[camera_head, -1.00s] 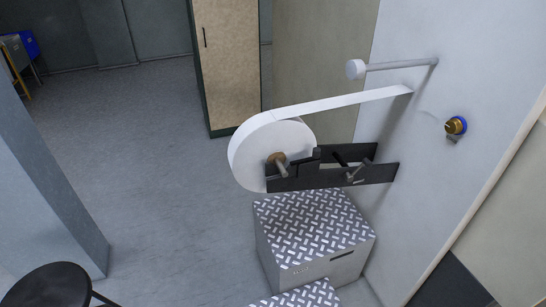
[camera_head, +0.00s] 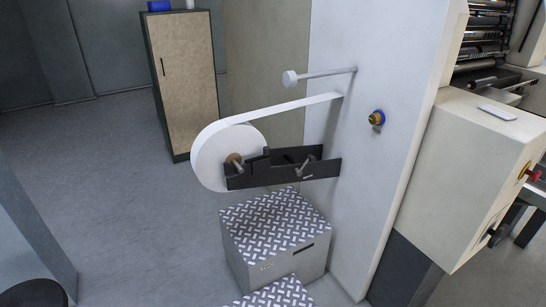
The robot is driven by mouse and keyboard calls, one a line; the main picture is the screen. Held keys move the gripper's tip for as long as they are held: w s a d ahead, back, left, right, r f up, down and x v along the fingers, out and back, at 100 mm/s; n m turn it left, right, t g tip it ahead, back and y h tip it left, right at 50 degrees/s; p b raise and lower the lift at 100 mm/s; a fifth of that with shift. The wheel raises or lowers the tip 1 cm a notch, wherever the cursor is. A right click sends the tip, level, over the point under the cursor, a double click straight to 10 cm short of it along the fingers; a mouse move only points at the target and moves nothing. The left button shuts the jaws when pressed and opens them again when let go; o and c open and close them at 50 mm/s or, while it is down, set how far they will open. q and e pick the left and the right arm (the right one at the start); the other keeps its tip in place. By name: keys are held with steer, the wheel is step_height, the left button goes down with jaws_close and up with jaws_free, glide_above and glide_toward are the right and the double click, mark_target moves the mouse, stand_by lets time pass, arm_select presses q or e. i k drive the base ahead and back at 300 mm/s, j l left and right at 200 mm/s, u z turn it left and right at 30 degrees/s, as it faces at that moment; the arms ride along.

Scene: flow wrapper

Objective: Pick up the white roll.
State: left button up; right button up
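The white roll (camera_head: 207,160) shows left of the middle of the head view. It hangs on a spindle with a brown core (camera_head: 233,159), beside a black bracket (camera_head: 285,172) that partly covers its lower right. A white strip (camera_head: 275,109) runs from the top of the roll up to the right, to the light wall panel. Neither of my grippers is in view.
A step box with a patterned top (camera_head: 275,222) stands below the roll, with another step in front. A grey bar (camera_head: 325,73) sticks out of the panel (camera_head: 345,190). A machine housing (camera_head: 470,165) is on the right. Open floor (camera_head: 115,200) lies on the left.

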mark_target(220, 142)
steer(key=i+j+z, duration=0.1)
steer(key=j+z, duration=0.15)
steer(key=z, duration=0.15)
steer(key=i+j+z, duration=0.1)
steer(key=j+z, duration=0.5)
steer(key=z, duration=0.25)
